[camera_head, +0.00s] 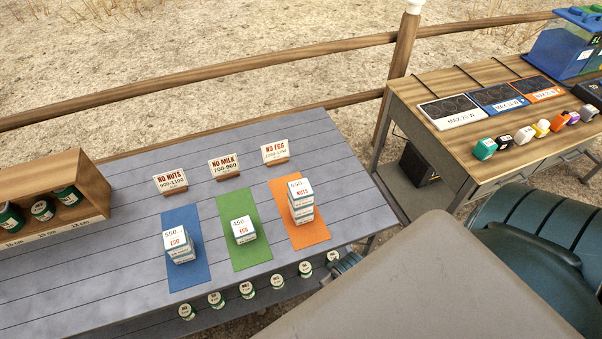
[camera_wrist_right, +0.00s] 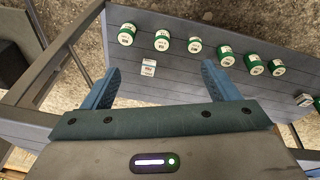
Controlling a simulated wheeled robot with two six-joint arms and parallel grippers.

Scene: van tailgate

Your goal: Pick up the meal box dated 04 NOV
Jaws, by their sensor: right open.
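Meal boxes stand on three mats in the head view. A white box reading 550 EGG (camera_head: 179,243) is on the blue mat, and one reading 450 EGG (camera_head: 243,229) on the green mat. A stack topped by 650 NUTS (camera_head: 301,201) is on the orange mat. A small white box (camera_wrist_right: 149,67) shows between the fingertips in the right wrist view. I cannot read a 04 NOV date on any box. My right gripper (camera_wrist_right: 160,67) is open, with nothing held. My left gripper is not in view.
A wooden shelf (camera_head: 95,185) with tins stands at left. A wooden bench (camera_head: 440,85) with coloured blocks is at right.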

